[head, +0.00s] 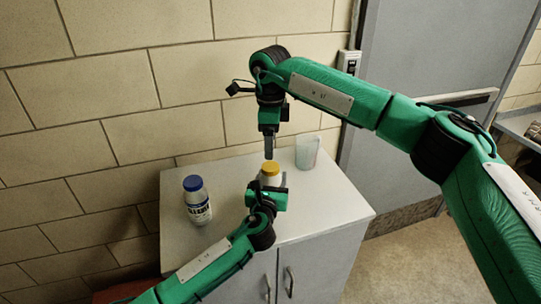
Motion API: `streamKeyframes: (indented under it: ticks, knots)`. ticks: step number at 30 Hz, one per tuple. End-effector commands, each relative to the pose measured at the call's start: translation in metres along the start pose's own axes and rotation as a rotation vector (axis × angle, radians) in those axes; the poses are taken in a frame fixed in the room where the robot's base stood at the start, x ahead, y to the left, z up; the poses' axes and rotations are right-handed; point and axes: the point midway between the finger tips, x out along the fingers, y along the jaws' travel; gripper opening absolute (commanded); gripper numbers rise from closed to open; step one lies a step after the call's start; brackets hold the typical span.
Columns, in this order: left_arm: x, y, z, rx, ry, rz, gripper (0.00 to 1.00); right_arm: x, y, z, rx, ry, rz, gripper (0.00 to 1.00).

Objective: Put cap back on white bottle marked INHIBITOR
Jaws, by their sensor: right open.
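A white bottle (270,180) stands on the cabinet top, its lower part and any label hidden behind my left gripper. A yellow cap (270,167) sits at its top; I cannot tell whether it is seated fully. My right gripper (269,156) points straight down, open, just above the yellow cap. My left gripper (269,186) reaches up from the front with its fingers at the sides of this bottle; whether they grip it is too small to tell. Another white bottle (197,203) with a blue cap (193,183) stands to the left; its dark lettering is not readable.
A translucent cup or beaker (307,151) stands at the back right of the white cabinet top (330,200). A brick wall (110,110) is close behind. A grey door (410,60) is at the right. The cabinet's front right top is clear.

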Motion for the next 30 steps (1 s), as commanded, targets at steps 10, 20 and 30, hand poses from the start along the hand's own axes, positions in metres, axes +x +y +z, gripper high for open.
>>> streamKeyframes:
  ticks: [10, 20, 30]
  knots:
    - [0.0, 0.0, -0.001, 0.0, 0.001, 0.0, 0.0, -0.045, 0.0, 0.0, 0.0, 0.0, 0.0, 0.68]
    - [0.0, 0.0, -0.001, 0.0, 0.001, 0.0, 0.57, -0.047, 0.0, 0.0, 0.0, 0.0, 0.001, 0.68]
    - [0.0, 0.0, 0.0, 0.0, 0.0, 0.0, 0.79, -0.047, 0.0, 0.0, 0.0, 0.0, 0.001, 0.68]
